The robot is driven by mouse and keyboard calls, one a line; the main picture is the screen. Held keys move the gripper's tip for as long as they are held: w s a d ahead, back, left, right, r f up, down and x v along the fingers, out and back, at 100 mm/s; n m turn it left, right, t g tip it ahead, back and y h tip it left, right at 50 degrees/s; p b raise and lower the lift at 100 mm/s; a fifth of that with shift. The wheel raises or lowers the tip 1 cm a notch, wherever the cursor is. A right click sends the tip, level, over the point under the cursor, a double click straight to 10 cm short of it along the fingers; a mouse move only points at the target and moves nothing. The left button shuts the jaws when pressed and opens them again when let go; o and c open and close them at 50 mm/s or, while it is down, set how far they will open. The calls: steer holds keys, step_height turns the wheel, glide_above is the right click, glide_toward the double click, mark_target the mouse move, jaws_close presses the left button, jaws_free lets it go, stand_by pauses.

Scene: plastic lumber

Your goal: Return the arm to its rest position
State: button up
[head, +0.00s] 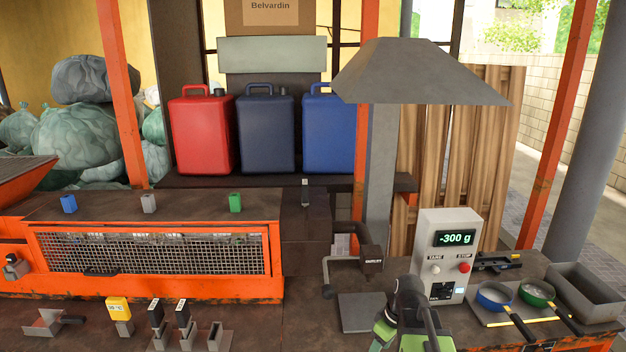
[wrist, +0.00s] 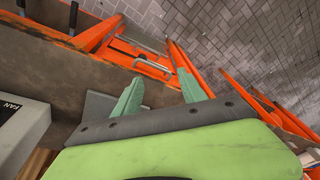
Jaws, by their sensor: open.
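My arm (head: 408,318), with green and dark grey parts, shows at the bottom of the head view, in front of the scale box. In the wrist view my gripper (wrist: 160,88) has its two pale green fingers spread apart with nothing between them. The fingers are over the bench near a grey plate (wrist: 97,106). Where the fingertips are in the head view I cannot tell.
A scale box (head: 446,255) reading -300 g stands beside my arm. A blue pan (head: 494,297), a green pan (head: 537,292) and a grey tray (head: 587,291) are at right. A grey hood (head: 418,78) hangs above. Several small tools stand at front left.

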steer(key=s+a+f+m+g+h, duration=0.1)
steer(key=s+a+m, duration=0.3)
steer(key=m, duration=0.4)
steer(key=shift+s+a+f+h, duration=0.2)
steer(key=shift+s+a+h, duration=0.25)
steer(key=shift+s, duration=0.25)
